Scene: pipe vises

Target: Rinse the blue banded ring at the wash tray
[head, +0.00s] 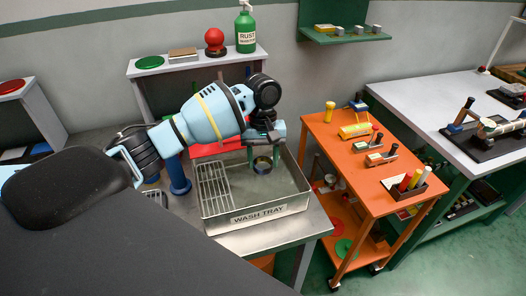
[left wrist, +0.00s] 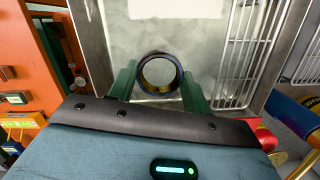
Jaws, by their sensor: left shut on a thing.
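My left gripper (head: 262,156) reaches in from the left and hangs over the wash tray (head: 285,205). Its green fingers are shut on a dark ring with a bluish sheen (head: 255,166), the banded ring. In the left wrist view the ring (left wrist: 160,91) sits between the two green fingertips, its round opening facing the camera. The pale tray floor shows through and around it. The ring is inside the tray's outline; I cannot tell how far above the floor, or whether it is in water. My right gripper is not in view.
A wire rack (head: 213,187) fills the tray's left side. An orange cart (head: 340,150) with tools stands to the right. Behind the tray, a shelf (head: 190,65) holds a green rust bottle (head: 245,32) and a red knob (head: 214,40). A grey bench (head: 425,95) stands far right.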

